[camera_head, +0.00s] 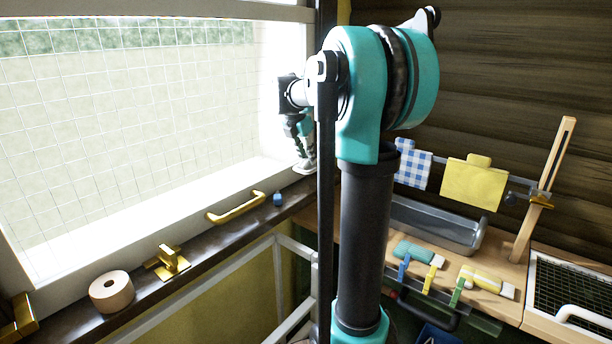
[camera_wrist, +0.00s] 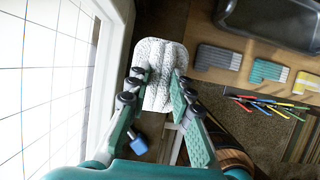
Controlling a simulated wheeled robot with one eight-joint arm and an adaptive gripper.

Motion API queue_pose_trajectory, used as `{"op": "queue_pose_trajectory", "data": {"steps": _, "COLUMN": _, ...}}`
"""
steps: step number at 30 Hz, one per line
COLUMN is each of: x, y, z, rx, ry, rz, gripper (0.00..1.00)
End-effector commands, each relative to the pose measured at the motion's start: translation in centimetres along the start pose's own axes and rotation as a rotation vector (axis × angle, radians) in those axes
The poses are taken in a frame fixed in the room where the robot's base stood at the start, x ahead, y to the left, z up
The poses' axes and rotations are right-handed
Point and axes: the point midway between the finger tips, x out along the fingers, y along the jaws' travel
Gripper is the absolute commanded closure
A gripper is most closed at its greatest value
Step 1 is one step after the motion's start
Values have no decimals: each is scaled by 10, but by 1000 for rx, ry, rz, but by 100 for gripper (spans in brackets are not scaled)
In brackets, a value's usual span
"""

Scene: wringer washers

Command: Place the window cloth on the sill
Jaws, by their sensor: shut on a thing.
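A white, ribbed cloth (camera_wrist: 158,62), which I take to be the window cloth, is between the fingers of my gripper (camera_wrist: 157,85) in the wrist view. The gripper is shut on it, and its flat end sticks out past the fingertips. In the head view my gripper (camera_head: 303,150) is by the window's right edge, with a small pale end of the cloth (camera_head: 304,166) below it. The dark sill (camera_head: 200,268) runs along under the window. The cloth is close to the sill's far end; I cannot tell whether they touch.
A blue checked cloth (camera_head: 413,166) and a yellow cloth (camera_head: 472,184) hang right, above a grey tray (camera_head: 435,222). My arm hides part of the bench.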

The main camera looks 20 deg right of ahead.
Motion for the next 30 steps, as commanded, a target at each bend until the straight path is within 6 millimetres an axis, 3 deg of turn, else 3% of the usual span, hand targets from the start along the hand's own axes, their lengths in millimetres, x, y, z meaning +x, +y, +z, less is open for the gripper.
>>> {"op": "queue_pose_trajectory", "data": {"steps": 3, "x": 16, "y": 2, "z": -6, "rx": 1, "ry": 0, "rz": -1, "gripper": 100}}
{"op": "queue_pose_trajectory", "data": {"steps": 11, "x": 33, "y": 1, "z": -13, "rx": 0, "ry": 0, "rz": 0, "gripper": 100}}
{"op": "queue_pose_trajectory", "data": {"steps": 18, "x": 61, "y": 3, "z": -25, "rx": 0, "ry": 0, "rz": 0, "gripper": 100}}
{"op": "queue_pose_trajectory", "data": {"steps": 29, "x": 66, "y": 5, "z": -27, "rx": 0, "ry": 0, "rz": 0, "gripper": 100}}
{"op": "queue_pose_trajectory", "data": {"steps": 30, "x": 66, "y": 5, "z": -27, "rx": 0, "ry": 0, "rz": 0, "gripper": 76}}
